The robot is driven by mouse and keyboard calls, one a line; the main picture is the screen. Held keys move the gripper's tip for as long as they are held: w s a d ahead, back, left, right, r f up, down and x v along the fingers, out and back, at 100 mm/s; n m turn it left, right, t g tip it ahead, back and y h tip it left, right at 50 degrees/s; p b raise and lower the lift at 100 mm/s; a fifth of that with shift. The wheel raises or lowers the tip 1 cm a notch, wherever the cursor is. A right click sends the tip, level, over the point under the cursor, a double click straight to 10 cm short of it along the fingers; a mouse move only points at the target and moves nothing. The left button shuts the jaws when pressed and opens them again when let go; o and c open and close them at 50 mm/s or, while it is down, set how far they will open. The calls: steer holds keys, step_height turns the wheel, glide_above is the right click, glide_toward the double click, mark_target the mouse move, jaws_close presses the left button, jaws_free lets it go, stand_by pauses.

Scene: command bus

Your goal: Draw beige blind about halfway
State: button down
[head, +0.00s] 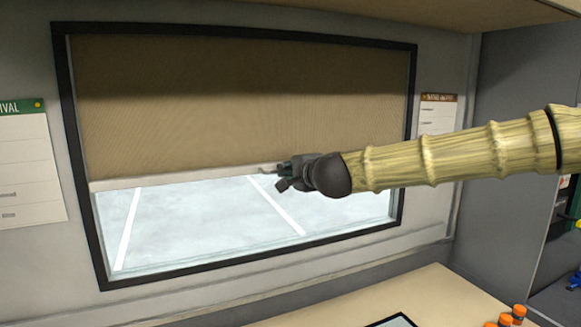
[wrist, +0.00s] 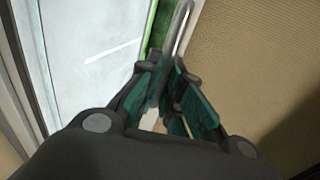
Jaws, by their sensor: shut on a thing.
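The beige blind (head: 230,100) hangs in the black-framed window and covers a bit more than the upper half of the opening. Its pale bottom bar (head: 170,178) runs nearly level across the window. My gripper (head: 279,173) is at the middle of this bar and is shut on the blind's pull. In the wrist view, the grey pull loop (wrist: 181,28) sticks out beyond the teal fingers of my gripper (wrist: 166,92), with the blind's fabric (wrist: 250,60) to the right. The exact contact between the fingers and the pull is partly hidden.
The window's black frame (head: 84,200) surrounds the opening, with bare glass below the bar. Paper charts (head: 30,165) hang on both sides. A beige desk (head: 400,295) with a tablet (head: 392,321) and orange bottles (head: 506,319) stands below. A grey wall (head: 520,80) is at the right.

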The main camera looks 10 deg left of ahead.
steer(key=shift+s+a+f+b, duration=0.15)
steer(key=shift+f+b, duration=0.2)
steer(key=shift+f, duration=0.55)
steer(key=c, duration=1.6)
jaws_free()
steer(key=shift+s+r, duration=0.15)
steer(key=shift+o, duration=0.2)
steer(key=v, duration=1.2)
